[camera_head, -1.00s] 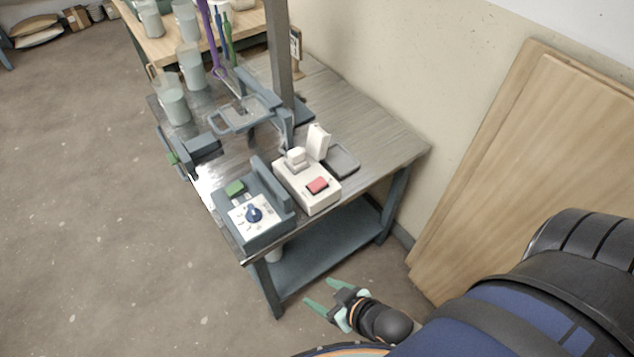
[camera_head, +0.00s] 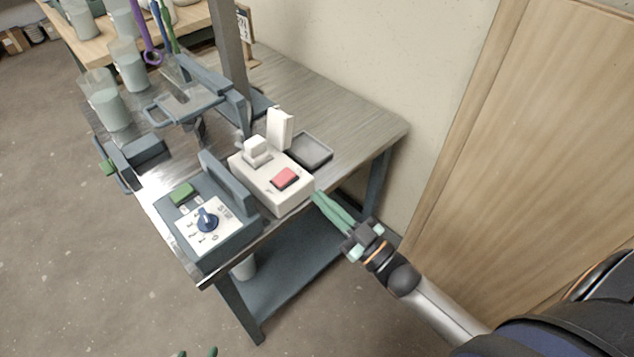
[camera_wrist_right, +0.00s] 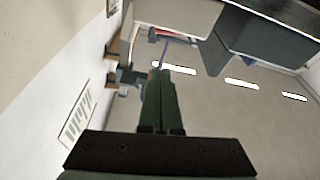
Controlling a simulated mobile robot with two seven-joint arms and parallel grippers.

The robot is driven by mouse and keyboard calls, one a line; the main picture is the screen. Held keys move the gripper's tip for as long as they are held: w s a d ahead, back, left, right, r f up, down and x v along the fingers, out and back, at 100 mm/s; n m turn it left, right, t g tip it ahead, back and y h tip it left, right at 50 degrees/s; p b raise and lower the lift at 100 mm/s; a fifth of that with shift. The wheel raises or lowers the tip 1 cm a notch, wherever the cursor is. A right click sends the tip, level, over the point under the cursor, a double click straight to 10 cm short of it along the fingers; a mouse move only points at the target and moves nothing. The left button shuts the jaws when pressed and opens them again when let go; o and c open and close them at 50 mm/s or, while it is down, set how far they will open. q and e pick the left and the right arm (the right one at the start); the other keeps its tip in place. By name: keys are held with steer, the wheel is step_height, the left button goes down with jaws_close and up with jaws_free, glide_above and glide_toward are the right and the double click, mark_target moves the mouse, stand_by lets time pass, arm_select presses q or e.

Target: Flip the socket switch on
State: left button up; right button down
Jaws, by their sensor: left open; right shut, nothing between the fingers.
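The white socket box (camera_head: 262,186) sits on the metal table near its front edge. Its red rocker switch (camera_head: 285,178) faces up; which way it is tipped is too small to tell. A white plug (camera_head: 257,151) stands on the box behind the switch. My right gripper (camera_head: 318,196) is shut and empty, its fingertips beside the box's right front side, close to the switch; touching or apart cannot be told. Its shut fingers (camera_wrist_right: 161,75) fill the middle of the right wrist view. Only the fingertips of my left gripper (camera_head: 197,352) show, spread, at the bottom edge.
A grey control unit (camera_head: 190,240) with a blue knob and green button stands left of the box. A small grey tray (camera_head: 310,151) lies behind it on the right. Glaze buckets (camera_head: 108,110) stand back left. Wood panels (camera_head: 500,150) lean at the right.

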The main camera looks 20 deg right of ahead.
steer(key=shift+d+r+y, duration=0.25)
steer(key=shift+d+y, duration=0.05)
steer(key=shift+d, duration=0.05)
steer(key=shift+w, duration=0.1)
step_height(320, 180, up, 3)
glide_above(297, 183)
steer(key=shift+s+a+r, duration=0.15)
steer(key=shift+s+a, duration=0.05)
steer(key=shift+a, duration=0.1)
step_height(297, 183, down, 3)
steer(key=shift+w+d+r+b, duration=0.1)
steer(key=shift+w+d+b, duration=0.05)
steer(key=shift+b, duration=0.55)
steer(key=shift+d+f, duration=0.15)
steer(key=shift+f, duration=0.45)
